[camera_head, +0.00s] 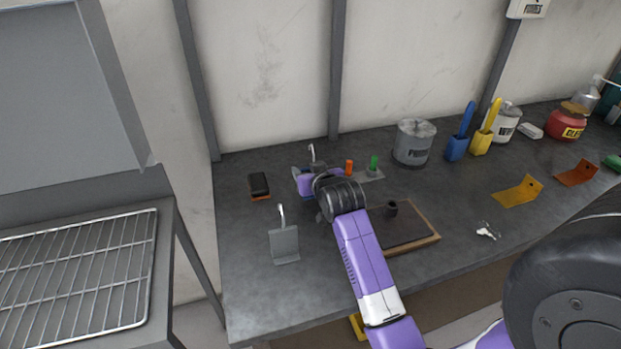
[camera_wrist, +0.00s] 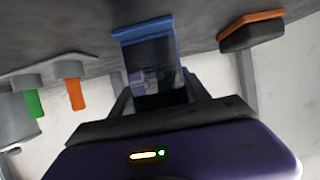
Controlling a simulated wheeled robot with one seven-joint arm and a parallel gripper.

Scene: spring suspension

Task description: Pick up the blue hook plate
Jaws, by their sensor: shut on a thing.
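The blue hook plate (camera_wrist: 145,35) is in the upper middle of the wrist view, with its blue edge against the grey tabletop. Its dark, shiny face reaches down between the fingers of my gripper (camera_wrist: 158,98), which is shut on it. In the head view my gripper (camera_head: 309,176) is low over the back of the workbench. Only a sliver of the blue hook plate (camera_head: 297,174) shows there, because my wrist hides most of it. I cannot tell whether it is clear of the bench.
A grey hook plate (camera_head: 284,244) stands at the front left of the bench. A black and orange block (camera_head: 259,185) lies left of my gripper. Orange (camera_head: 349,167) and green (camera_head: 373,163) pegs, a tin (camera_head: 413,142) and a dark board (camera_head: 405,228) are to the right.

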